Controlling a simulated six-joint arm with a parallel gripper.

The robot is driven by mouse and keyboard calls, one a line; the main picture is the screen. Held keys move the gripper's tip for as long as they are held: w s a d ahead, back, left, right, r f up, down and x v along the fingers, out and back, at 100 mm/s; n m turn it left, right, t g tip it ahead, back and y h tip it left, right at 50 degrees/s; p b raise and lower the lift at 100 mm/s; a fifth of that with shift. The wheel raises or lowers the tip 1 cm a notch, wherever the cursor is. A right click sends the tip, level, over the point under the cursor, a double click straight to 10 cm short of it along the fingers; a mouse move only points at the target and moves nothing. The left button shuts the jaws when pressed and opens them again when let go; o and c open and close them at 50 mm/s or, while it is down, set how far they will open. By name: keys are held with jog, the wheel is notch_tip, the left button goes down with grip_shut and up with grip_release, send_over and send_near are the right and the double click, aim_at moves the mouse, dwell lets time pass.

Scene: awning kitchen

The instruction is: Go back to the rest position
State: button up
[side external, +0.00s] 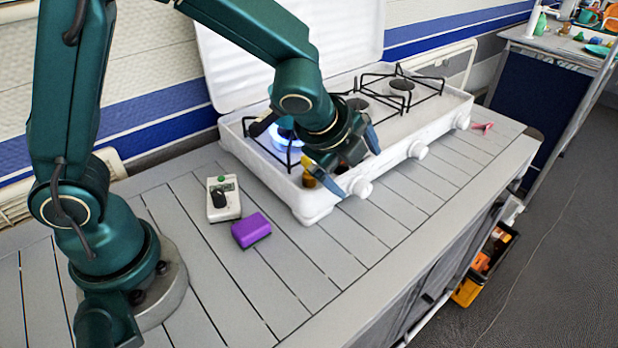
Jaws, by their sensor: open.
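My gripper (356,166) is over the front left of the white gas stove (452,110), close to its front edge and the left knob (358,188). Its fingers with blue tips are spread apart. I see nothing held between them, though my wrist hides part of that area. A blue flame (287,128) burns on the left burner, partly behind my wrist. A small yellow-brown object (308,180) shows just left of the fingers at the stove front; I cannot tell what it is.
A white device with a black dial (222,198) and a purple block (251,231) lie on the grey slatted table (300,290), left of the stove. A small pink item (483,127) lies right of the stove. The raised stove lid (345,30) stands behind. The table front is clear.

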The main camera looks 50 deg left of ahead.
jog(key=s+a+r+n+t, duration=0.1)
jog(key=s+a+r+n, duration=0.15)
jog(key=r, duration=0.25)
jog(key=s+a+r+n+t, duration=0.1)
jog(key=s+a+r+n, duration=0.1)
jog(key=a+r+n, duration=0.3)
jog(key=s+d+f+n+g, duration=0.2)
jog(key=s+n+g, duration=0.1)
jog(key=s+n, duration=0.7)
jog(key=s, duration=0.4)
jog(key=shift+s+d+f+h, duration=0.15)
jog(key=shift+s+f+h, duration=0.15)
jog(key=shift+s+h, duration=0.1)
